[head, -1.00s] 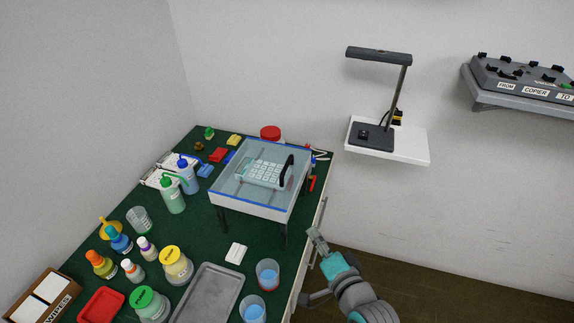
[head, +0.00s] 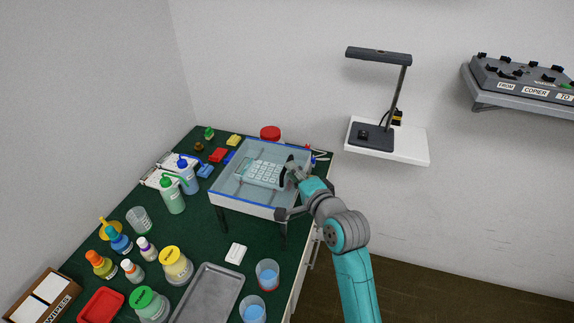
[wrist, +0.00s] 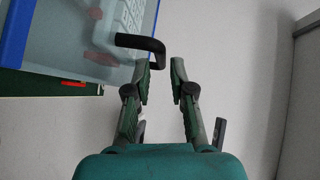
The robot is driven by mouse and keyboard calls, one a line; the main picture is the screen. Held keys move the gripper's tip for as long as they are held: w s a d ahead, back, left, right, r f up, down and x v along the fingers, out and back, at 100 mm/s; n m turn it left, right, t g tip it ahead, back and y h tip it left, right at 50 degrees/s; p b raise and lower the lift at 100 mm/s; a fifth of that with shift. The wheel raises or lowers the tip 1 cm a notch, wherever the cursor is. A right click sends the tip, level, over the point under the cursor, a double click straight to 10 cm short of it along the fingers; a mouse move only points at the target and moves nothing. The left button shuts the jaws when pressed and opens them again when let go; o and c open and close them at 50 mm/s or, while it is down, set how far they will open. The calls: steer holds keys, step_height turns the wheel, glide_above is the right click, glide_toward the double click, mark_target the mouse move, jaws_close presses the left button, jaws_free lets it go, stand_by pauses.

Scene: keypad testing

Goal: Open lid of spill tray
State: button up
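The spill tray (head: 240,202) is a white raised box on dark legs, with a clear blue-edged lid (head: 232,175) lying closed on it. A pale keypad (head: 262,172) shows through the lid. The black lid handle (head: 289,162) is at the lid's right side and partly hidden by my gripper in the head view. My gripper (head: 294,170) is at the handle.
A lamp (head: 378,130) stands on a white wall shelf (head: 418,150). The space right of the table is open.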

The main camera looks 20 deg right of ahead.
steer(key=shift+x, duration=2.1)
jaws_close()
